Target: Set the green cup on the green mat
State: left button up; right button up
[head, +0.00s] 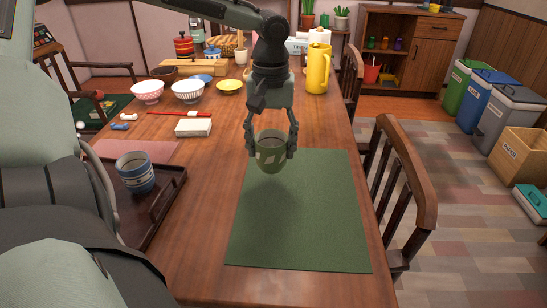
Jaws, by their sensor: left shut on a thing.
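The green cup (270,158) has a pale pattern and is upright between the fingers of my left gripper (271,142). My left gripper points down and is shut on the cup. The green mat (303,225) lies flat on the wooden table. The cup is in front of the mat's far left part in the picture and seems to be a little above it. The near part of the mat is bare. My right gripper is not in view.
A dark tray (160,212) with a blue striped cup (135,172) stands left of the mat. Bowls (187,91), a white box (194,128) and a yellow jug (318,68) stand farther back. A wooden chair (405,185) is close to the table's right edge.

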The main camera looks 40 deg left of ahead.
aim_at(274, 160)
pick_arm(q)
jog(key=shift+w+d+f, duration=0.1)
jog(key=shift+w+f, duration=0.15)
jog(key=shift+f, duration=1.9)
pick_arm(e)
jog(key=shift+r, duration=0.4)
pick_arm(q)
jog(key=o, duration=0.8)
jog(key=shift+f, duration=0.15)
jog(key=o, duration=0.5)
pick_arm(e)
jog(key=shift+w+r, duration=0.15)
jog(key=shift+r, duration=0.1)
